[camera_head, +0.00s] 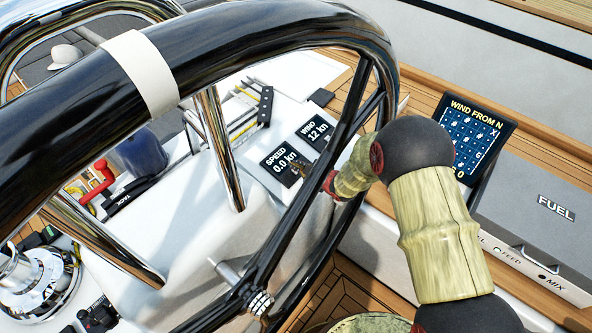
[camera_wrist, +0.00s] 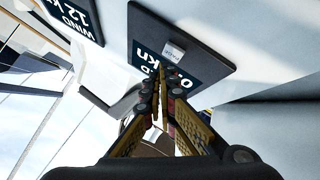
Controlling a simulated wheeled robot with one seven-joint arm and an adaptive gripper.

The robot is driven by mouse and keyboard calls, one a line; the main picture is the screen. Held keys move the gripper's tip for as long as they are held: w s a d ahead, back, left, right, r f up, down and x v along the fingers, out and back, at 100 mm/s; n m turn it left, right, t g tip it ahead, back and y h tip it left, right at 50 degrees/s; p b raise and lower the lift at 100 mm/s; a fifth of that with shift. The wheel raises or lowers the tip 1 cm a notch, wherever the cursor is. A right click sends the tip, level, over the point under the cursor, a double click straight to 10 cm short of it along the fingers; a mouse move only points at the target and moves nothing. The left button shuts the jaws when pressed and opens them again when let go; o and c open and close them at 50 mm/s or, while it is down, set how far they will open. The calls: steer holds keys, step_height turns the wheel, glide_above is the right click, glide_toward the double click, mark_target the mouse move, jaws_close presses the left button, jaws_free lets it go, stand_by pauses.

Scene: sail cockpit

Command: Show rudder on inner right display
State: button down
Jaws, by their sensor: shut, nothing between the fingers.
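Two small black displays stand on the white console beyond the wheel in the head view. The nearer display (camera_head: 279,163) reads SPEED 0.0 kn; the farther display (camera_head: 314,129) reads WIND 12 kn. My gripper (camera_head: 297,168) is at the speed display's right side, partly hidden by wheel spokes. In the wrist view, my gripper (camera_wrist: 159,72) is shut and empty, its tips over the speed display (camera_wrist: 190,35). A small light tab (camera_wrist: 174,52) shows on that display just beyond the tips; I cannot tell whether they touch. The wind display (camera_wrist: 75,15) is at upper left. No rudder reading is visible.
The black steering wheel (camera_head: 217,48) crosses the head view, and my arm reaches through it. A red-handled lever (camera_head: 97,180) and a winch (camera_head: 35,285) are at left.

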steer(key=shift+f, duration=0.2)
stand_by(0.6)
steer(key=shift+a+f+b, duration=0.1)
steer(key=shift+f+b, duration=0.15)
steer(key=shift+b, duration=0.2)
steer(key=shift+w+a+f+b, duration=0.1)
steer(key=shift+f+b, duration=0.3)
steer(key=shift+f, duration=0.05)
stand_by(0.5)
steer(key=shift+r, duration=0.1)
stand_by(0.4)
steer(key=shift+d+r+p, duration=0.2)
steer(key=shift+r+p, duration=0.4)
steer(key=shift+r, duration=0.2)
steer(key=shift+r, duration=0.1)
steer(key=r+p, duration=0.2)
steer(key=r, duration=0.1)
steer(key=s+d+r+p, duration=0.1)
steer(key=shift+r, duration=0.3)
steer(key=shift+a, duration=0.15)
stand_by(1.5)
